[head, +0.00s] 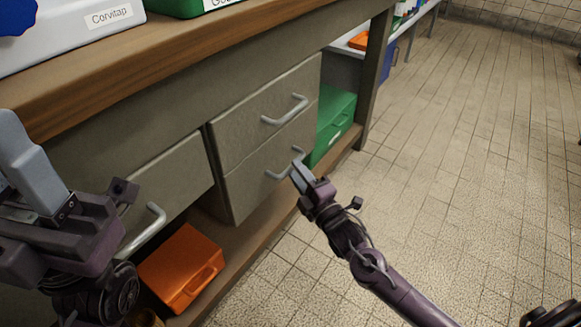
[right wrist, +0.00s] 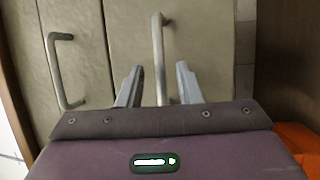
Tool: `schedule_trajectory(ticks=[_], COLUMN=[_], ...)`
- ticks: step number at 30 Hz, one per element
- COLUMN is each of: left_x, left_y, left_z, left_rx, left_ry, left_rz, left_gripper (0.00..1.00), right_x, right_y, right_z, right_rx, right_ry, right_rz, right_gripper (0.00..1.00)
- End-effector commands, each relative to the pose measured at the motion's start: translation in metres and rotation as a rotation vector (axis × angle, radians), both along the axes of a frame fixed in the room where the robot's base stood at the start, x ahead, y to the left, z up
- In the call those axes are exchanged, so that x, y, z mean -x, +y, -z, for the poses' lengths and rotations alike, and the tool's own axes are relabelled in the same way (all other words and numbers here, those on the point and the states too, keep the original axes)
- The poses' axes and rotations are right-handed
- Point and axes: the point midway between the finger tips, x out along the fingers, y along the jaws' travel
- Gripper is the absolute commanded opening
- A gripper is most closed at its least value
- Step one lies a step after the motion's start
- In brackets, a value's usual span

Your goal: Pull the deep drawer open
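The grey-brown bench has two stacked drawers on the right, an upper drawer (head: 250,115) and a lower drawer (head: 245,185). The lower one's silver bar handle (head: 278,174) is partly hidden by my right gripper (head: 300,174). In the right wrist view, the fingers of my right gripper (right wrist: 159,82) stand apart, with a handle bar (right wrist: 158,45) between them and a gap on each side. Another handle (right wrist: 56,70) shows left of it. Both stacked drawers look closed. My left gripper (head: 28,165) is raised at the left edge, apart from the drawers; its finger gap is not clear.
Another drawer (head: 165,180) with a handle (head: 143,232) is at the left. An orange case (head: 182,268) lies on the low shelf below it. A green case (head: 332,125) sits right of the drawers, beside the bench leg (head: 375,75).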

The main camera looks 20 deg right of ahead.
Motion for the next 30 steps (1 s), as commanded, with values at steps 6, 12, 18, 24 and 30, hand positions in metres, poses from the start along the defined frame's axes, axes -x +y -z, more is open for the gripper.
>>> schedule_trajectory(ticks=[6,12,18,24,30], left_x=[0.001,0.002,0.002,0.002,0.002], left_y=[-0.002,-0.002,-0.002,-0.002,-0.002], left_z=[0.000,-0.002,-0.003,-0.003,-0.002], left_rx=[-0.003,-0.003,-0.003,-0.002,-0.002], left_ry=[-0.022,-0.030,-0.030,-0.029,-0.029], left_rz=[0.000,0.000,0.000,0.000,0.000], left_gripper=[0.36,0.36,0.36,0.36,0.36], right_x=[-0.025,-0.030,-0.030,-0.030,-0.030], right_y=[0.007,0.009,0.008,0.008,0.008], right_z=[-0.003,-0.005,-0.005,-0.005,-0.005], right_rx=[0.000,-0.001,-0.001,0.000,0.000], right_ry=[-0.001,0.001,0.001,0.001,0.001], right_rz=[0.000,-0.001,-0.001,-0.001,-0.001], right_gripper=[0.32,0.32,0.26,0.00,0.00])
